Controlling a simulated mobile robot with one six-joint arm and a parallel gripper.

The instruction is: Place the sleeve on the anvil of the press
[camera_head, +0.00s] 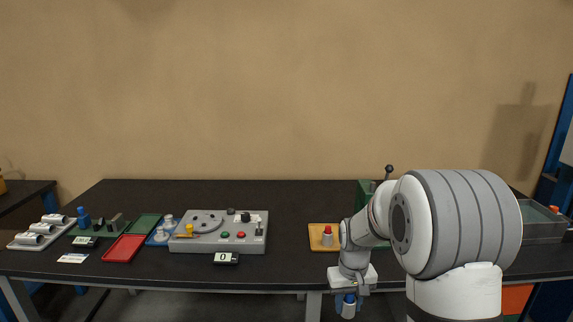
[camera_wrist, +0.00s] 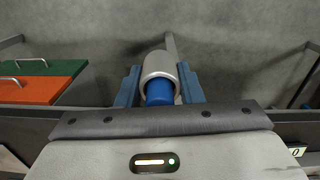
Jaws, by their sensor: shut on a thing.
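My gripper (camera_wrist: 160,84) is shut on a silver-grey sleeve (camera_wrist: 158,65) with a blue part (camera_wrist: 158,93) at its near end. The two blue-grey fingers lie on either side of it in the wrist view. In the head view my gripper (camera_head: 349,294) hangs at the table's front edge, and the pale sleeve (camera_head: 348,311) shows low beneath it. A green upright body (camera_head: 363,190) with a dark knobbed lever (camera_head: 389,169) stands behind my arm; it may be the press. My arm hides most of it, and I cannot see the anvil.
A yellow-orange tray (camera_head: 315,242) with a red-topped piece (camera_head: 327,235) sits left of my arm. A grey control panel (camera_head: 218,245), a red tray (camera_head: 124,248) and white cylinders (camera_head: 40,229) are farther left. Below the table are green (camera_wrist: 40,67) and orange (camera_wrist: 30,91) handled fronts.

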